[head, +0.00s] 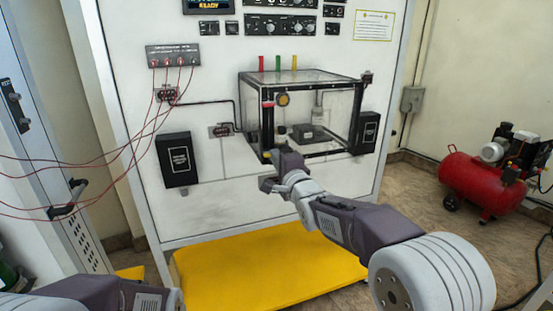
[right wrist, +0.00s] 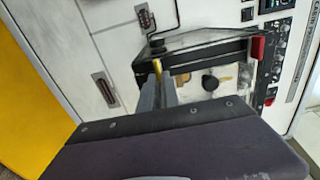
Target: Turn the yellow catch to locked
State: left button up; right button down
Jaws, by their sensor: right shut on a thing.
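The yellow catch (right wrist: 157,66) shows in the right wrist view as a short yellow piece at the corner of the clear, black-framed box. In the head view a small bit of yellow (head: 267,154) shows at the box's lower front left corner. My right gripper (head: 277,166) is at that corner, and its fingers (right wrist: 159,82) are shut on the catch. The fingers cover part of the catch, and I cannot read its setting. The clear box (head: 312,77) is mounted on the white panel. Only part of my left arm shows; its gripper is out of view.
A black box (head: 179,160) hangs left of the clear box, with another (head: 366,131) on its right. Red cables (head: 145,125) droop across the left. A yellow base (head: 265,275) lies below the panel. A red compressor (head: 475,180) stands at right. Floor shows between them.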

jog(key=shift+f, duration=0.1)
jog(key=c, duration=1.6)
grip_release()
jog(key=b+v, duration=0.1)
jog(key=v, duration=0.8)
